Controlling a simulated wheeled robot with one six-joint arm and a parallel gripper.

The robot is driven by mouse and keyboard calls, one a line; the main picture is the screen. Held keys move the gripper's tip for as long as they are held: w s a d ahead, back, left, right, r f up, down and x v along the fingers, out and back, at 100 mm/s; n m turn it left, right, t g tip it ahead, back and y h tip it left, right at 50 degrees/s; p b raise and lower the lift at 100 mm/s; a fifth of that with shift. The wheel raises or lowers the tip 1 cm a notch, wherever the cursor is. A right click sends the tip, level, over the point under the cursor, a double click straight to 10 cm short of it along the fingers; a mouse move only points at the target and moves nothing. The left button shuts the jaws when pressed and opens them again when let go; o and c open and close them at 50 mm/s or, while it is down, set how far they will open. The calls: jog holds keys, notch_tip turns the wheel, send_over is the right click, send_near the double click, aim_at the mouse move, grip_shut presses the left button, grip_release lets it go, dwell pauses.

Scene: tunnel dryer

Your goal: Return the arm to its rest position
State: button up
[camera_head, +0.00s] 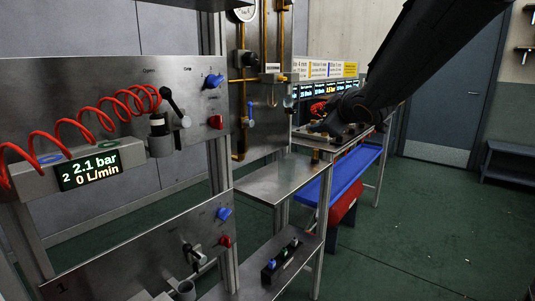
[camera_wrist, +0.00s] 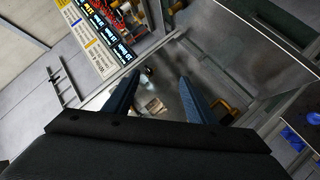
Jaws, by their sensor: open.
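My gripper (camera_wrist: 159,77) shows in the wrist view as two blue fingers standing well apart. No held object shows between them. Beyond the fingers is a steel work surface (camera_wrist: 165,88) with a small pale, brownish item (camera_wrist: 155,106) on it. In the head view my dark arm reaches from the upper right down to the left. Its end is over the far steel bench (camera_head: 345,142), in front of the row of lit displays. The fingers are too small and dark to make out there.
A steel panel (camera_head: 110,75) with a red coiled hose (camera_head: 70,128) and a pressure display (camera_head: 90,168) stands at the left. A steel shelf (camera_head: 275,182) and a blue bench (camera_head: 350,180) are mid-picture. Green floor (camera_head: 430,225) is clear at the right.

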jog(key=s+d+f+m+g+h+p, duration=0.1)
jog(key=s+d+f+m+g+h, duration=0.2)
jog(key=s+f, duration=0.5)
jog(key=s+d+f+m+g+h+p, duration=0.1)
jog(key=s+d+f+m+g, duration=0.2)
jog(key=s+f, duration=0.55)
jog(key=s+a+f+m+g, duration=0.1)
jog(key=s+f+m+g, duration=0.2)
jog(key=s, duration=0.8)
jog(key=s+a+f+m+g+y, duration=0.1)
jog(key=s+f+g, duration=0.3)
jog(key=s, duration=0.7)
jog(key=shift+s+a+f+m+g+p, duration=0.35)
jog(key=shift+a+f+m, duration=0.3)
jog(key=shift+f+m, duration=0.25)
jog(key=shift+w, duration=0.1)
